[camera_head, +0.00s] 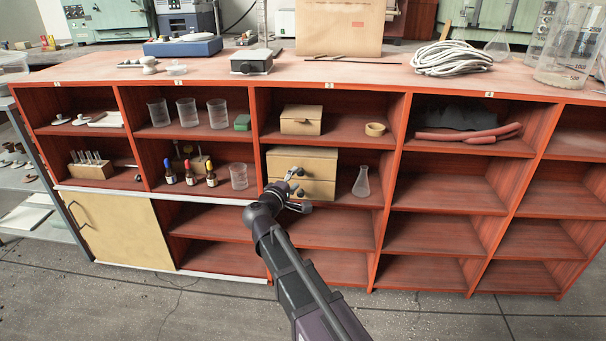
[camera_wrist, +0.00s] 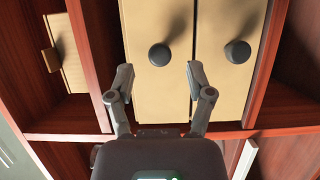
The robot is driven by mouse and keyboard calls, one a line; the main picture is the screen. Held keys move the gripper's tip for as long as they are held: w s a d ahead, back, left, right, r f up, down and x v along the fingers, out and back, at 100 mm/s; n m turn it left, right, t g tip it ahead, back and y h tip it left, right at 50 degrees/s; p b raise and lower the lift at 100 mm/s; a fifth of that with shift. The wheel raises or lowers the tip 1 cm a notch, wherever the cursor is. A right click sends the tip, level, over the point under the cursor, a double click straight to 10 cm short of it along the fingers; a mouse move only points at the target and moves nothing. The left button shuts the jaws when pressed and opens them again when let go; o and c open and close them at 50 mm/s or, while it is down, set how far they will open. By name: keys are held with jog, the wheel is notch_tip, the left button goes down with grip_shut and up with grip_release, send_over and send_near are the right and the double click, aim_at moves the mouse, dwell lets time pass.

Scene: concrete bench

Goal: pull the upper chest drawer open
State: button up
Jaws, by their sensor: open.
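A tan chest (camera_head: 318,160) with two drawers stands in a middle compartment of the red shelf. The wrist view is turned sideways, so its upper drawer (camera_wrist: 144,90) is at left and its lower drawer (camera_wrist: 215,90) at right. Each has a dark round knob; both drawers look shut. My gripper (camera_wrist: 160,72) is open and empty in front of the upper drawer. Its fingers lie on either side of the upper knob (camera_wrist: 159,54) in the picture, with the knob just past the tips. In the head view my gripper (camera_head: 297,188) hides part of the chest front.
A conical flask (camera_head: 361,182) stands right of the chest. A beaker (camera_head: 239,177) and dropper bottles (camera_head: 190,174) are in the compartment to the left. A tan box (camera_head: 301,120) and a ring (camera_head: 375,129) sit on the shelf above. The compartments below are empty.

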aim_at(300, 174)
jog(key=shift+x, duration=1.9)
grip_shut()
